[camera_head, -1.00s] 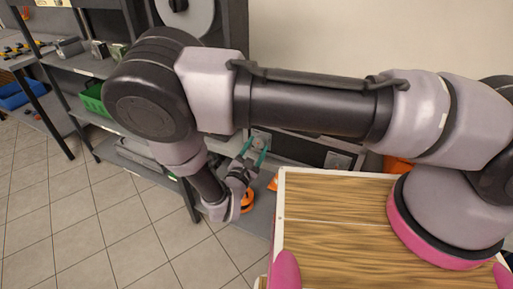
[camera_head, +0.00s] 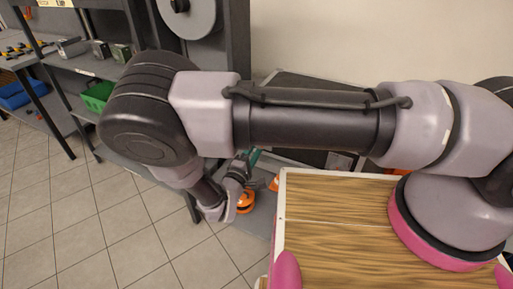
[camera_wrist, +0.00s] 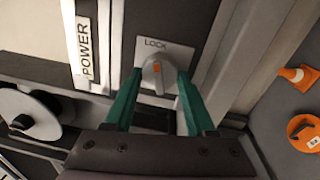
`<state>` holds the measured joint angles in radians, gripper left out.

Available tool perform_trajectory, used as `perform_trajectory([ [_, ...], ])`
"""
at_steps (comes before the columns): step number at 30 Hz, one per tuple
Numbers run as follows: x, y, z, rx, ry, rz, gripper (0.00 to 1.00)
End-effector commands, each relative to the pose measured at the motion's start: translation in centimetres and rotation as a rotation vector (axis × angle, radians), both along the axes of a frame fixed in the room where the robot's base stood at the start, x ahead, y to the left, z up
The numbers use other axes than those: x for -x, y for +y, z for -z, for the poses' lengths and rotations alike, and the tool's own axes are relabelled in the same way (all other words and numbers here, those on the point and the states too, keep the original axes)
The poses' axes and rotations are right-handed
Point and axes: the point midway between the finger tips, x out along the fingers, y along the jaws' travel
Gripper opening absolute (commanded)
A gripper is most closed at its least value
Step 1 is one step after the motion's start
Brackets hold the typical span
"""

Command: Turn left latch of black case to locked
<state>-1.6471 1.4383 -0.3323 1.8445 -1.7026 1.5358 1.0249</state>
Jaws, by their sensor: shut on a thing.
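The left latch (camera_wrist: 157,74) of the black case is a round grey knob with an orange mark, on a light plate labelled LOCK, in the wrist view. My gripper (camera_wrist: 158,80) has its two green fingers on either side of the knob and is shut on it. The orange mark sits at the top of the knob, toward the word LOCK. The black case (camera_head: 305,156) shows in the head view only in part, behind my arm. The gripper (camera_head: 251,158) there is mostly hidden by my arm, so the latch cannot be seen.
A POWER label (camera_wrist: 84,50) is left of the latch. An orange cone (camera_wrist: 296,76) and an orange reel-like object (camera_wrist: 304,132) stand to the right in the wrist view. A green bin (camera_head: 97,96) is on the left shelf. Tiled floor (camera_head: 90,215) is clear at the lower left.

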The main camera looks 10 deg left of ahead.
Motion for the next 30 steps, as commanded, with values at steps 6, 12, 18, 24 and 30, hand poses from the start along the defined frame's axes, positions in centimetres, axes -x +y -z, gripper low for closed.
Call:
perform_trajectory([
  [6,0.08,0.02,0.03,-0.150,-0.051,0.000,0.00],
  [12,0.07,0.05,0.00,-0.244,-0.083,0.000,0.00],
  [18,0.08,0.05,-0.01,-0.291,-0.100,0.001,0.00],
  [24,0.09,0.03,0.00,-0.307,-0.105,0.001,0.00],
  [30,0.09,0.03,0.01,-0.308,-0.104,0.001,0.00],
])
